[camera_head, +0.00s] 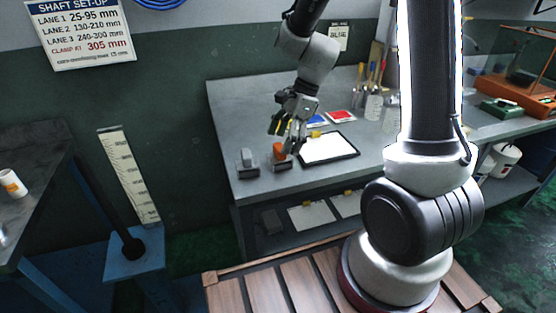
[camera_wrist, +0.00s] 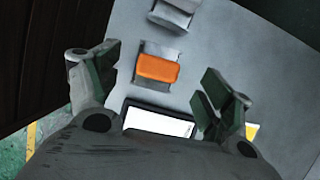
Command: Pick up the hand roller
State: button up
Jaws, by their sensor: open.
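Two small objects stand on grey bases near the left end of the grey bench. One has an orange block-like top (camera_head: 280,152), the other a grey top (camera_head: 247,158). I cannot tell for sure which is the hand roller. My gripper (camera_head: 286,130) is open and empty above the orange-topped object, pointing down. In the wrist view, the orange top (camera_wrist: 158,69) lies between the open fingers of my gripper (camera_wrist: 155,70), apart from both. The grey-topped object (camera_wrist: 172,14) is beyond it at the top edge.
A white sheet in a black-edged tray (camera_head: 328,148) lies right of the orange-topped object. Red and blue pads (camera_head: 341,116) lie behind it. Jars with brushes (camera_head: 374,105) stand farther right. The bench's front left corner (camera_head: 240,198) is bare. A lower shelf holds sheets (camera_head: 311,216).

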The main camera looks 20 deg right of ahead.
aim_at(280, 146)
jog(key=x, duration=0.4)
jog(key=shift+s+d+f, duration=0.1)
jog(key=shift+f, duration=0.3)
jog(key=shift+c, duration=0.2)
jog(key=c, duration=1.1)
jog(key=shift+c, duration=0.2)
notch_tip(280, 146, up, 10)
jog(key=shift+r, duration=0.1)
